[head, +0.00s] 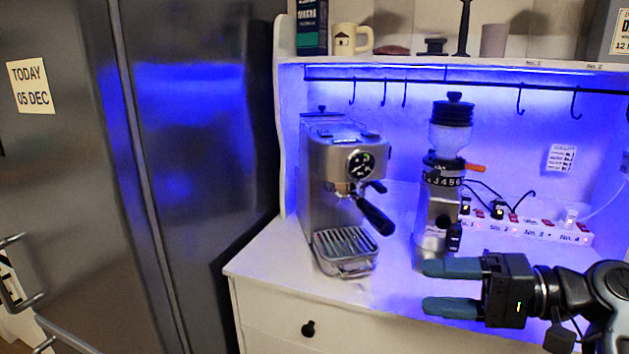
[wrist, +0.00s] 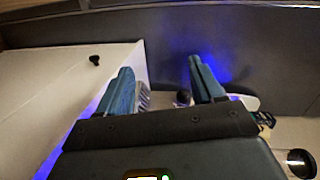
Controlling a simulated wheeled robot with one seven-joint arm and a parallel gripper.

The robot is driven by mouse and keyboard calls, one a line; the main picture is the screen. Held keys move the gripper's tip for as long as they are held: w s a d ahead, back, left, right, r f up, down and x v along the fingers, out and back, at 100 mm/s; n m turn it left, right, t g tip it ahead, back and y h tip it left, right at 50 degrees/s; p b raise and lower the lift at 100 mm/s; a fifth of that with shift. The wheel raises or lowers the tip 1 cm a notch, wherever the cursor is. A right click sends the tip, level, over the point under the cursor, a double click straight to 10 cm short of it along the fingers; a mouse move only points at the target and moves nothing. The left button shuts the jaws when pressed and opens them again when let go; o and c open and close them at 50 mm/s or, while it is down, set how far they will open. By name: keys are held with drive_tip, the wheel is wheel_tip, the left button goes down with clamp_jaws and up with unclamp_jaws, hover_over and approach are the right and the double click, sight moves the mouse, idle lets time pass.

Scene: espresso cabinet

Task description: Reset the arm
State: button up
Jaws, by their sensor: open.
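My gripper (head: 424,288) reaches in from the right in the head view. Its two teal fingers are apart and point left, with nothing between them. It hangs in front of the cabinet's right part, near the grinder's foot. In the wrist view my gripper (wrist: 165,92) also shows its two fingers spread. The espresso machine (head: 345,190) stands on the counter to the left of my gripper, apart from it. The grinder (head: 441,185) stands behind my fingers, its lower part partly near them in the picture.
A power strip (head: 525,230) with plugs and cables runs along the back right. A shelf above holds a mug (head: 351,39) and other items, with hooks (head: 519,99) below. A tall dark fridge (head: 190,150) stands left. The counter's front edge and a drawer knob (head: 308,328) lie below.

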drive_tip(key=s+a+f+m+t+h, duration=0.1)
drive_tip(key=s+f+m+t+h, duration=0.1)
drive_tip(key=f, duration=0.5)
drive_tip(key=s+a+f+m+t+h, duration=0.1)
drive_tip(key=s+f+m+t+h, duration=0.15)
drive_tip(key=f, duration=0.55)
drive_tip(key=s+d+f+t+h, duration=0.25)
drive_tip(key=s+f+h, duration=0.35)
drive_tip(key=s+f, duration=0.5)
drive_tip(key=s+d+r+n+t+h, duration=0.1)
drive_tip(key=s+r+n, duration=0.1)
drive_tip(key=s+r, duration=0.3)
drive_tip(key=s+d+r+n+t+h, duration=0.1)
drive_tip(key=s+r, duration=0.4)
drive_tip(key=s, duration=0.6)
drive_tip(key=s+r+n+h, duration=0.3)
drive_tip(key=s+r, duration=0.2)
drive_tip(key=s, duration=0.4)
drive_tip(key=shift+d+r+n+t, duration=0.25)
drive_tip(key=shift+d+n+t, duration=0.1)
drive_tip(key=shift+d+t, duration=0.05)
